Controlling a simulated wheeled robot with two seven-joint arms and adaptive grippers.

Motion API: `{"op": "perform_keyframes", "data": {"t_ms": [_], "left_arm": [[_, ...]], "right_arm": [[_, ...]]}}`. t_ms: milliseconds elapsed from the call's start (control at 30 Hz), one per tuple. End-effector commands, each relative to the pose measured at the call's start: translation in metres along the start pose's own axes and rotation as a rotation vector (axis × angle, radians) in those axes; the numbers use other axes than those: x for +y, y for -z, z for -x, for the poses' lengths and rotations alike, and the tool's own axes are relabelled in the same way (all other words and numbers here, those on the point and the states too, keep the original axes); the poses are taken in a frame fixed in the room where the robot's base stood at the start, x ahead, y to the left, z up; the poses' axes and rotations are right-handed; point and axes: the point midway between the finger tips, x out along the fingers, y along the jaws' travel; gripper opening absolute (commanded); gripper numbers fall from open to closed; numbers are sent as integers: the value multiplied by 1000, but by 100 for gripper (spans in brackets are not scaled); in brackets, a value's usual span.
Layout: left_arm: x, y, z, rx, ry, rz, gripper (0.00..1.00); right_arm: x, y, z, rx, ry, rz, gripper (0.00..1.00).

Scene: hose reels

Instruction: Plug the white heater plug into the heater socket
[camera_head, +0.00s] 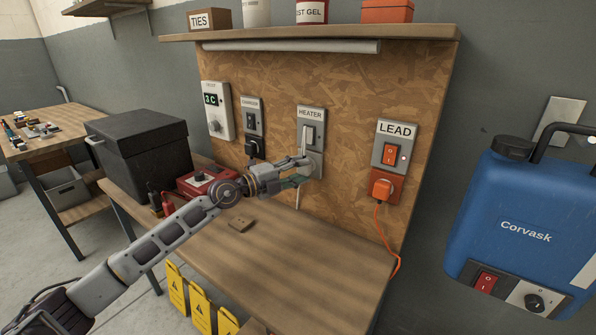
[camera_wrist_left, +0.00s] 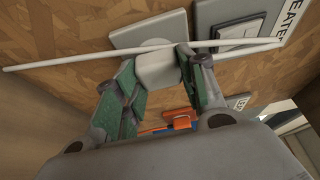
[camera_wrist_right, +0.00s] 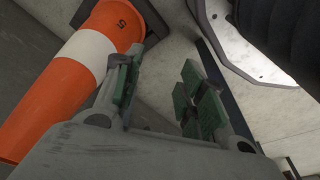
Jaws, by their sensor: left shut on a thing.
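The white heater plug (camera_wrist_left: 155,69) sits between the green-padded fingers of my left gripper (camera_wrist_left: 158,75), which is shut on it. The plug lies against or just in front of the grey heater socket plate (camera_wrist_left: 150,33); I cannot tell whether it is seated. A white cord (camera_wrist_left: 90,58) crosses by the plug. In the head view my left gripper (camera_head: 300,172) is at the lower part of the HEATER panel (camera_head: 311,120), under its switch, and hides the plug. My right gripper (camera_wrist_right: 160,85) is open and empty, away from the board.
The LEAD switch (camera_head: 389,153) with its orange plug (camera_head: 381,188) is right of the heater panel. A black plug (camera_head: 254,147) sits left of it. A red box (camera_head: 200,183) stands on the bench (camera_head: 250,265). An orange-white cone (camera_wrist_right: 75,75) is near my right gripper.

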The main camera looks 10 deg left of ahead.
Motion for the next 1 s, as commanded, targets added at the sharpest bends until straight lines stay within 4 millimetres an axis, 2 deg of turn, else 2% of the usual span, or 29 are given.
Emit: {"op": "perform_keyframes", "data": {"t_ms": [833, 867, 1000], "left_arm": [[0, -4, -10, 0, 0, 0, 20], [0, -4, -9, 0, 0, 0, 44], [0, -4, -9, 0, 0, 0, 62]], "right_arm": [[0, 1, 4, 0, 0, 0, 40], [0, 1, 4, 0, 0, 0, 40], [0, 1, 4, 0, 0, 0, 40]]}}
